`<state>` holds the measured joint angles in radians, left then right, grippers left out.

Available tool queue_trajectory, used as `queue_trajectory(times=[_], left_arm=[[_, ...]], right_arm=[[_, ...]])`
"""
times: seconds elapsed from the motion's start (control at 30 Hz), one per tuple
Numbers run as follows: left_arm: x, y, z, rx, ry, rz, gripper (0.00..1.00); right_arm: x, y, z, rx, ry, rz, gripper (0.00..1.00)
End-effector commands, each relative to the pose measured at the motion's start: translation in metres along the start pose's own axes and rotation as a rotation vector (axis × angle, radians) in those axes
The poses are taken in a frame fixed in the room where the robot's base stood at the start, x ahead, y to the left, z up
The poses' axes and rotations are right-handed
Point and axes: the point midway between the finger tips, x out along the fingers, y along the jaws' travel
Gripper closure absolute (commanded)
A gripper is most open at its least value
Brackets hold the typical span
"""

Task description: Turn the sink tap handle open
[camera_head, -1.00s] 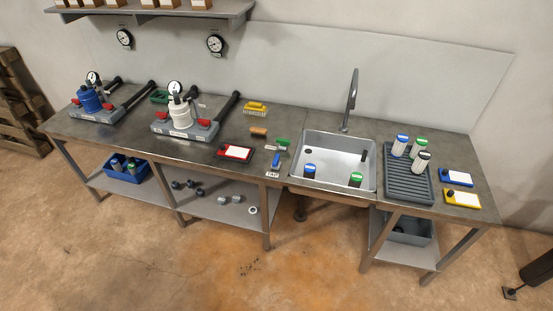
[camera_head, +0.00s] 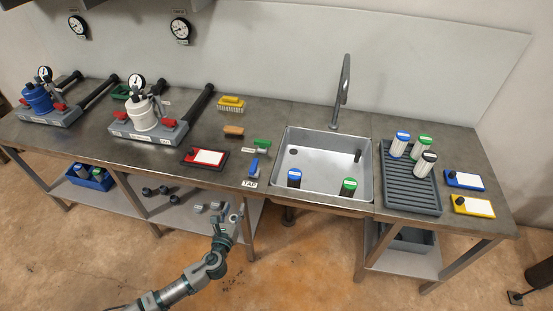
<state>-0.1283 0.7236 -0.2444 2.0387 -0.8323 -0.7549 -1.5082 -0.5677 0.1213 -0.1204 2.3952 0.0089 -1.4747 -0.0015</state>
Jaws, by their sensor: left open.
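A small blue handle (camera_head: 254,168) stands on the bench just left of the sink, with a white label reading TAP (camera_head: 249,183) in front of it. The sink (camera_head: 325,190) is a grey basin with a tall curved spout (camera_head: 341,92) behind it. My left gripper (camera_head: 230,212) is open and empty, in front of the bench edge. In the picture it is below and a little left of the blue handle, apart from it. My right gripper is not in view.
A green-handled item (camera_head: 262,144) and an orange-brown block (camera_head: 233,131) lie behind the blue handle.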

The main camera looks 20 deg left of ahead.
Motion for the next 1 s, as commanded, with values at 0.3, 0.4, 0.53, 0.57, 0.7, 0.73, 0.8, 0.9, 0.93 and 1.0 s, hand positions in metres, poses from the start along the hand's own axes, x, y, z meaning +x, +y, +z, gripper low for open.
queue_trajectory(times=[0.3,0.4,0.53,0.57,0.7,0.73,0.8,0.9,0.93,1.0], left_arm=[[0.017,-0.016,0.035,0.164,-0.094,-0.044,0.53],[0.039,-0.015,0.035,0.16,-0.092,-0.042,0.53],[0.071,-0.016,0.036,0.159,-0.091,-0.041,0.53],[0.078,-0.017,0.037,0.158,-0.09,-0.042,0.53],[0.111,-0.018,0.039,0.157,-0.089,-0.042,0.53],[0.118,-0.019,0.04,0.157,-0.09,-0.042,0.53],[0.132,-0.019,0.041,0.157,-0.088,-0.042,0.53],[0.149,-0.021,0.043,0.156,-0.088,-0.042,0.53],[0.153,-0.022,0.043,0.157,-0.088,-0.043,0.53],[0.161,-0.022,0.044,0.159,-0.088,-0.043,0.53]], right_arm=[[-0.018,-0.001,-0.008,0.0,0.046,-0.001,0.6],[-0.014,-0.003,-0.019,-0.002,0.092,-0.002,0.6],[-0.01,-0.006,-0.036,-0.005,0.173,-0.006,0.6],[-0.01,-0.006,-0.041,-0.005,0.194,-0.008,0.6],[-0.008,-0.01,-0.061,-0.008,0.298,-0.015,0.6],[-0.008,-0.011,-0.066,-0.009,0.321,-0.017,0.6],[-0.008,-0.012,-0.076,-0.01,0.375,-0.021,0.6],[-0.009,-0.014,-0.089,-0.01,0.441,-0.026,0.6],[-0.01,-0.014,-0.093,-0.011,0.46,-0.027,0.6],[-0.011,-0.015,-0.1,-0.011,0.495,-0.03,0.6]])
